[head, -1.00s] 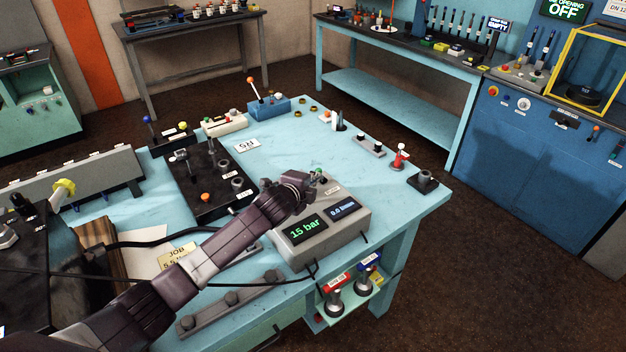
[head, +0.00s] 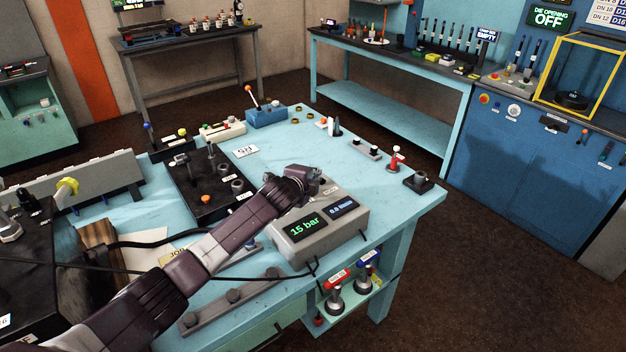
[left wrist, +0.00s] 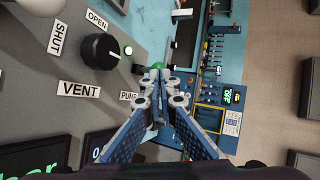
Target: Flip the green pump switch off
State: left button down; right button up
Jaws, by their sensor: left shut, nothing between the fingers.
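The grey pump box (head: 330,240) stands on the light blue bench, its display reading 15 bar. My left gripper (head: 318,182) is shut and empty over the rear of the box, hiding the controls there. In the left wrist view my left gripper (left wrist: 163,88) has its fingertips together close to the green pump switch (left wrist: 155,67), near the PUMP label (left wrist: 129,97). Whether they touch the switch I cannot tell. A lit green lamp (left wrist: 128,50) sits between the switch and the black VENT knob (left wrist: 98,51). My right gripper is not in view.
A black hose runs beside the pump box. A black fixture plate (head: 215,205) lies left of the box, and a red-handled valve (head: 395,160) stands to the right. The bench top (head: 300,150) behind the box is mostly clear.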

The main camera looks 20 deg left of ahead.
pick_arm(q)
jog(key=shift+w+d, duration=0.1)
jog(key=shift+w, duration=0.2)
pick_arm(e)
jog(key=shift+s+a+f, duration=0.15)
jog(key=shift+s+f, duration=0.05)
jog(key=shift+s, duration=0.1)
pick_arm(q)
jog(key=shift+w+d+r, duration=0.15)
jog(key=shift+d+r, duration=0.05)
jog(key=shift+r, duration=0.05)
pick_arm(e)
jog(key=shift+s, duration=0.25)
pick_arm(q)
jog(key=shift+w+d+r, duration=0.15)
jog(key=shift+w+d, duration=0.1)
jog(key=shift+w, duration=0.1)
jog(key=shift+w+d+r, duration=0.1)
jog(key=shift+w+d, duration=0.05)
jog(key=shift+w+d+r+b, duration=0.1)
jog(key=shift+w+d+b, duration=0.55)
jog(key=shift+w, duration=0.1)
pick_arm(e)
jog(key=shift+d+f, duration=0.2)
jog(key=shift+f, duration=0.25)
pick_arm(q)
jog(key=shift+r, duration=0.1)
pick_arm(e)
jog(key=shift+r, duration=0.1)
